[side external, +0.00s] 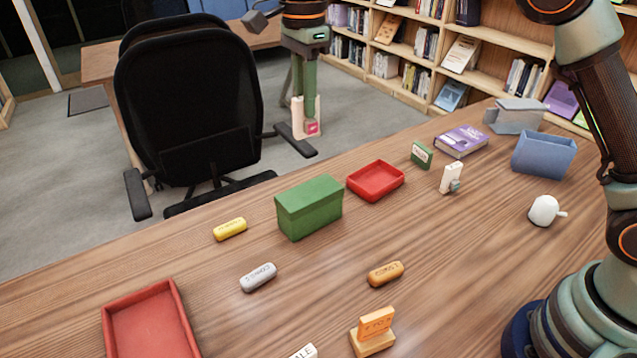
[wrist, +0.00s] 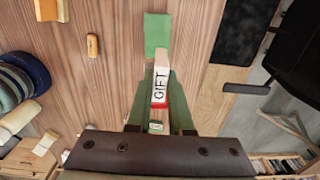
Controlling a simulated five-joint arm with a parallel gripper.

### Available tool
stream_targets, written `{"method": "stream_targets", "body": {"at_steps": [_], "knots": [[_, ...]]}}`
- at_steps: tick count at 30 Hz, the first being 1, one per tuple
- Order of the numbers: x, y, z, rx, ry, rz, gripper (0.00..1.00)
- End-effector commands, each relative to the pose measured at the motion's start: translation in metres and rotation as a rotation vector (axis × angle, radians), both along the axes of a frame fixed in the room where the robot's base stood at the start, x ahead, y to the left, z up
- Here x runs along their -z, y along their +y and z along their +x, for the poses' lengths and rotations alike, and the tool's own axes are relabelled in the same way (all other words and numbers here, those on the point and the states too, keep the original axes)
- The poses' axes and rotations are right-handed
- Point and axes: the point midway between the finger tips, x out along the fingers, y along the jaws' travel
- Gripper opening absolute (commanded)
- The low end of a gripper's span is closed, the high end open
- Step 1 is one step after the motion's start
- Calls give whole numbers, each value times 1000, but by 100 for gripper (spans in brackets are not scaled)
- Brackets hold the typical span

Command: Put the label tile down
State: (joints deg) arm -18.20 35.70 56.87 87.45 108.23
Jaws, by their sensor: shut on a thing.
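My gripper (side external: 309,118) points down in the upper middle of the side view, its tips appearing beside the black chair. The tile is held up, apart from the tabletop. The jaws hide part of it.
A green box (side external: 309,209), a red tray (side external: 376,181) and a small green block (side external: 421,154) stand on the table. A larger red tray (side external: 150,320) is front left. Yellow (side external: 230,229), grey (side external: 258,277) and orange (side external: 385,273) pieces lie between, with bare wood around them.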

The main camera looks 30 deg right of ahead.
Motion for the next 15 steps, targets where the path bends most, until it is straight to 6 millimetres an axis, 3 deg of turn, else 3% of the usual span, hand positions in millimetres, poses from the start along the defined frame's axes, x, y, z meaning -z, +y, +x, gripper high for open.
{"method": "stream_targets", "body": {"at_steps": [7,15], "knots": [[59,-1,-1,0,4,-1,0],[86,0,0,0,2,-1,0]]}}
